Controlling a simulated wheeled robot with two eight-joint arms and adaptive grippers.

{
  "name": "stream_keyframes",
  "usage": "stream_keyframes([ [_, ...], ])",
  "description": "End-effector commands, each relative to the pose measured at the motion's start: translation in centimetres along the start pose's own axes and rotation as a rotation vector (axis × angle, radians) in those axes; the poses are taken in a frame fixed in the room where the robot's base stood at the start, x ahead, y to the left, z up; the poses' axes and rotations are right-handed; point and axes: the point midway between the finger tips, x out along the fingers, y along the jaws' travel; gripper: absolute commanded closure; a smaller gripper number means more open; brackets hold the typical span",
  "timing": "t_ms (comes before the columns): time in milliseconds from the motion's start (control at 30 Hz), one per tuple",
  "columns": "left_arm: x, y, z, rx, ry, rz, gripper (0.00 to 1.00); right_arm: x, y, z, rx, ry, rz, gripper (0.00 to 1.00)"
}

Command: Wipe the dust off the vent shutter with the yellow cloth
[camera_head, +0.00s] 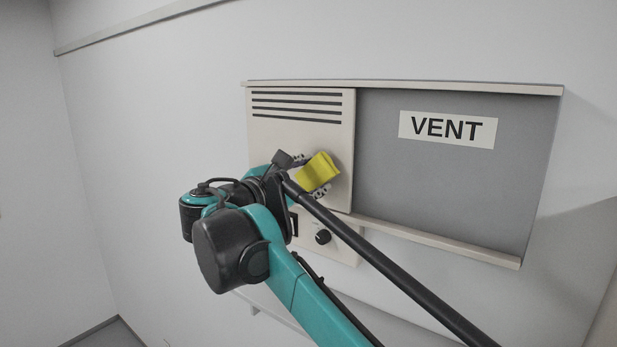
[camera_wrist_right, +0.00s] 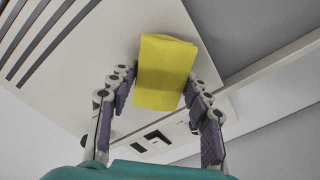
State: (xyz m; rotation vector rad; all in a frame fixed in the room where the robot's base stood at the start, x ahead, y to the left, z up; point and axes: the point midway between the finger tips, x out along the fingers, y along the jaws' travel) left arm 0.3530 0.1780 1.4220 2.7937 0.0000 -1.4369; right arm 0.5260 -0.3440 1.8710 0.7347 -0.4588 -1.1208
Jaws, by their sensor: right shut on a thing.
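The yellow cloth (camera_head: 319,170) is a folded block. My right gripper (camera_head: 306,173) is shut on it, and it shows between the purple-padded fingers in the right wrist view (camera_wrist_right: 165,72). The vent shutter (camera_head: 340,122) is a cream panel with several dark slots near its top, covering the left part of the vent. The cloth is in front of the shutter's lower half; I cannot tell whether it touches the surface. Any dust there is hidden or too faint to tell. The shutter's slots also show at upper left in the right wrist view (camera_wrist_right: 45,35). My left gripper is not in view.
A grey panel with a VENT label (camera_head: 447,129) fills the right side between an upper rail (camera_head: 420,86) and a lower rail (camera_head: 440,243). A control box with a black knob (camera_head: 323,237) sits below the shutter. The wall to the left is bare.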

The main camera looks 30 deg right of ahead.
Motion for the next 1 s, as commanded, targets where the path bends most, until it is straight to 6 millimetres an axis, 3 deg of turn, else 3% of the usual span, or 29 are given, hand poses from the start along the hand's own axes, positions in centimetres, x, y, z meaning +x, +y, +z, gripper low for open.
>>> stream_keyframes([
  [767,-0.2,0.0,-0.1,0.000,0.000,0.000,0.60,1.4,0.1,0.0,0.000,0.000,0.000,0.93],
  [1000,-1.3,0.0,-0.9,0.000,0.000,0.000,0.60,1.3,1.2,1.1,0.000,0.000,0.001,0.93],
])
